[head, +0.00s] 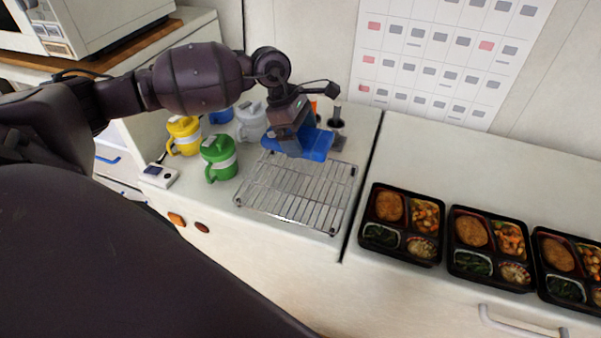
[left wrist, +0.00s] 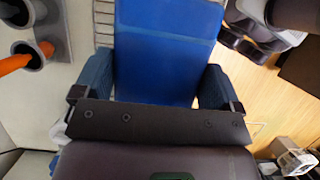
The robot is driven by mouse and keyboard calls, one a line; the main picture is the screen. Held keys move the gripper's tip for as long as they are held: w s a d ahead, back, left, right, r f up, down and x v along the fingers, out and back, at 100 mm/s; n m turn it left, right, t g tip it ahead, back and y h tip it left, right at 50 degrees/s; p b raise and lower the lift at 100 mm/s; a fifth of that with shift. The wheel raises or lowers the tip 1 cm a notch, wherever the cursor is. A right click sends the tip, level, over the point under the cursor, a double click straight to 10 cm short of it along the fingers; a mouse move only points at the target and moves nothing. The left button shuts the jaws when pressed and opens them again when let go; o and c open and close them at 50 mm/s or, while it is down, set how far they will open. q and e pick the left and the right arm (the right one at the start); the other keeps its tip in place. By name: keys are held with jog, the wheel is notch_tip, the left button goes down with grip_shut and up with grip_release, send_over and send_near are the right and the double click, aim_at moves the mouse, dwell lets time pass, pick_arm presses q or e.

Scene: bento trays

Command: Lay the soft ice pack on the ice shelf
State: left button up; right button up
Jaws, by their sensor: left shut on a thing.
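The soft ice pack (head: 318,146) is a flat blue slab in my left gripper (head: 291,136). In the left wrist view the pack (left wrist: 166,45) stretches away between the two blue-padded fingers of the left gripper (left wrist: 155,88), which are shut on its sides. The ice shelf appears to be the low silver wire rack (head: 296,190) on the counter; its bars are empty. In the head view the pack is over the rack's far edge; I cannot tell the height between them. The rack (left wrist: 103,20) is partly hidden behind the pack in the left wrist view. My right gripper is not in view.
Green (head: 219,157), yellow (head: 184,135) and grey (head: 251,121) mugs stand left of the rack, with a small white device (head: 159,175). Dark cups (head: 337,117) stand behind it. Several bento trays (head: 402,224) line the counter at right, past a dark gap.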

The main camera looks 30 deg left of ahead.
aim_at(306, 184)
pick_arm(q)
notch_tip(306, 184, down, 12)
jog(key=shift+f+p, duration=0.25)
jog(key=shift+p, duration=0.4)
jog(key=shift+f, duration=0.15)
jog(key=shift+f, duration=0.15)
jog(key=o, duration=0.8)
